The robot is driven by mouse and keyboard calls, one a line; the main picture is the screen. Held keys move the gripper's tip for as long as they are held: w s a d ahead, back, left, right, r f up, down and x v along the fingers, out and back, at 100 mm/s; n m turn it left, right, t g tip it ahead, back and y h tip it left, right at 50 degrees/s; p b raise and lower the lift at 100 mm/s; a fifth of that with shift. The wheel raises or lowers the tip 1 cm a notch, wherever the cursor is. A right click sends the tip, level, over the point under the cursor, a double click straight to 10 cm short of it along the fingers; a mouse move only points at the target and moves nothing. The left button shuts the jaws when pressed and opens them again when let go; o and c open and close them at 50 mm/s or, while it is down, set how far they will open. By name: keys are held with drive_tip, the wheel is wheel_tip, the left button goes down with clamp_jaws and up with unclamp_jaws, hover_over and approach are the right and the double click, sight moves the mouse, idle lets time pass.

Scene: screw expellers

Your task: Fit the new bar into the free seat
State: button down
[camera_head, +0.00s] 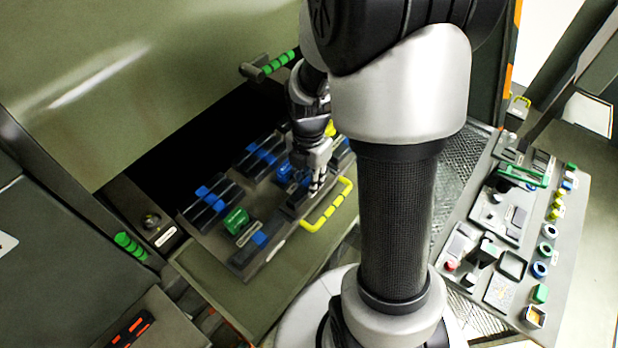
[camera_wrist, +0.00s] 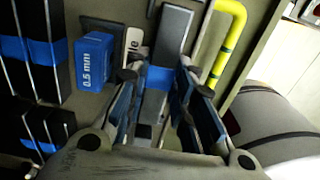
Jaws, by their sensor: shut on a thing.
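A grey bar with a blue band (camera_wrist: 174,38) lies between the fingers of my gripper (camera_wrist: 156,78) in the wrist view. The fingers are closed about the blue band, and the bar's far end sticks out beyond them. In the head view my gripper (camera_head: 316,184) is low over the right part of the drawer tray (camera_head: 205,243), beside the yellow handle. The bar there is mostly hidden by the gripper. Several dark bars with blue bands (camera_head: 210,203) sit in the tray; some show at the left of the wrist view (camera_wrist: 40,50). I cannot make out the free seat.
A blue block marked 0.5 mm (camera_wrist: 95,62) stands left of my gripper, beside a white label (camera_wrist: 136,37). The yellow handle (camera_head: 327,207) is close on the right. A green block (camera_head: 235,221) sits in the tray. A panel of tools and parts (camera_head: 520,225) stands right of my arm.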

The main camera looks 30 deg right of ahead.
drive_tip(key=c, duration=1.3)
unclamp_jaws()
drive_tip(key=shift+o, duration=0.3)
drive_tip(key=o, duration=0.4)
drive_tip(key=shift+c, duration=0.2)
drive_tip(key=shift+r, duration=0.1)
wheel_tip(320, 180, up, 10)
drive_tip(key=p, duration=0.8)
